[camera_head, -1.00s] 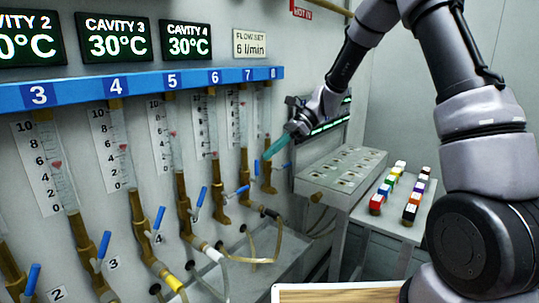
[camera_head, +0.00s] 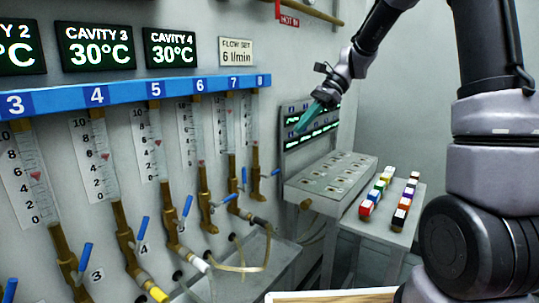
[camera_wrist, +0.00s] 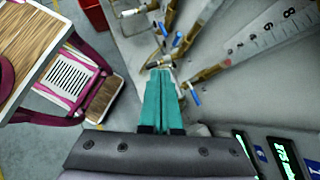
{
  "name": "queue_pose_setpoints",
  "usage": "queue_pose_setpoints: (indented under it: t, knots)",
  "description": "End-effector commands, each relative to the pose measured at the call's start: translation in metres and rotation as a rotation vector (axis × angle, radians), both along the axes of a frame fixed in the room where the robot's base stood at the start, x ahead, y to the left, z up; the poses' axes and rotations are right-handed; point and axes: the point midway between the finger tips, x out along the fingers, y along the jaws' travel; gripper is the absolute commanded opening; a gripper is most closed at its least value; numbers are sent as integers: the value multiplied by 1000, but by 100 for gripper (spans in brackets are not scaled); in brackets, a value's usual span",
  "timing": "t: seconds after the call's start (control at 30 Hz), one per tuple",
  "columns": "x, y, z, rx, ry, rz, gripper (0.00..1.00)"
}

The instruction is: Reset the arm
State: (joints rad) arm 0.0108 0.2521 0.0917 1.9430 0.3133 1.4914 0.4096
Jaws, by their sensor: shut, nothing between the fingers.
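My gripper (camera_head: 309,117) has teal fingers and is raised in the air in the head view, in front of the dark panel with green-lit displays. In the wrist view my gripper (camera_wrist: 163,75) shows its two teal fingers pressed together, with nothing between them. My arm reaches up out of the top of the head view and comes back down to the gripper.
Flowmeter tubes with blue-handled valves (camera_head: 142,228) line the wall at left, under a blue numbered rail (camera_head: 120,92). A grey slotted box (camera_head: 300,182) and a side table (camera_head: 388,238) with coloured blocks (camera_head: 367,207) stand below the gripper. A wood-topped table (camera_wrist: 15,50) shows in the wrist view.

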Motion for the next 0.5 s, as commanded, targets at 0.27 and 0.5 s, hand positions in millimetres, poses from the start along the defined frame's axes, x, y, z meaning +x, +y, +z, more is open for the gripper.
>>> queue_pose_setpoints:
  t: [0.27, 0.5]
  knots:
    - [-71, -53, 51, -201, -433, 163, 0]
    - [-130, -98, 74, -398, -774, 311, 0]
